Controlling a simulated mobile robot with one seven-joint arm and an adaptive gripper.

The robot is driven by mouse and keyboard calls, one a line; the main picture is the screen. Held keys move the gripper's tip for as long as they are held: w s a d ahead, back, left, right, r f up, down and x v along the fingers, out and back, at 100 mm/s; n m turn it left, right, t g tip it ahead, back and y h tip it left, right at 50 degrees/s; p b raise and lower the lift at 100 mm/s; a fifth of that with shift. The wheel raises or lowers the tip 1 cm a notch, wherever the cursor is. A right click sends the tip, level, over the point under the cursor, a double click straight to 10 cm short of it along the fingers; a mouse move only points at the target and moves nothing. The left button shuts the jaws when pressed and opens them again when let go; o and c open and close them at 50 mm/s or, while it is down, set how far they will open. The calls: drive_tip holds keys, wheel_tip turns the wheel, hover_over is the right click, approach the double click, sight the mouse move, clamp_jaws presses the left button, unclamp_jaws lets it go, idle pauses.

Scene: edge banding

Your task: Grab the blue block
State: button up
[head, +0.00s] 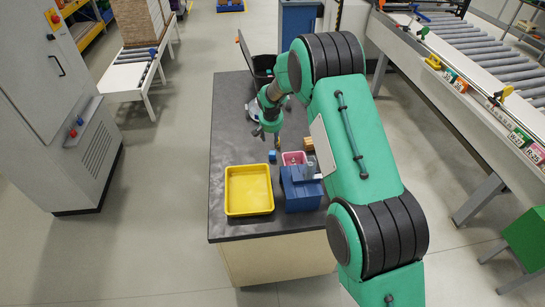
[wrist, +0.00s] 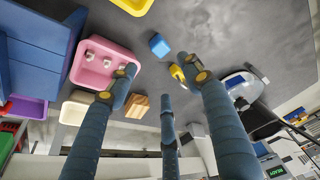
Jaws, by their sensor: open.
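The blue block (head: 272,156) is a small cube on the dark tabletop (head: 228,130), behind the yellow tray and left of the pink bin. In the wrist view the blue block (wrist: 158,46) lies on the grey surface beyond the fingertips, between the pink bin and a small yellow object. My gripper (head: 274,140) is above the table close to the block. In the wrist view my gripper (wrist: 160,78) has its fingers spread wide, with nothing between them. The block is apart from the fingers and fully visible there.
A yellow tray (head: 248,190) stands at the table's front left. A blue box (head: 302,192) is to its right. The pink bin (wrist: 103,62) holds small pale items. A wooden block (wrist: 137,106) and the small yellow object (wrist: 177,72) are nearby. A black bin (head: 263,66) stands at the back.

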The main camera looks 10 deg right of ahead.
drive_tip(key=shift+w, duration=0.1)
drive_tip(key=g+b, duration=0.1)
drive_tip(key=g, duration=0.2)
hover_over(272, 152)
drive_tip(key=f, duration=0.2)
drive_tip(key=shift+w+r+y+b, duration=0.15)
drive_tip(key=shift+w+y+b, duration=0.15)
drive_tip(key=shift+y+b, duration=0.1)
drive_tip(key=shift+f, duration=4.25)
drive_tip(key=shift+f, duration=0.1)
drive_tip(key=shift+s+d+f, duration=0.1)
drive_tip(key=shift+s+f, duration=0.05)
drive_tip(key=shift+f, duration=2.35)
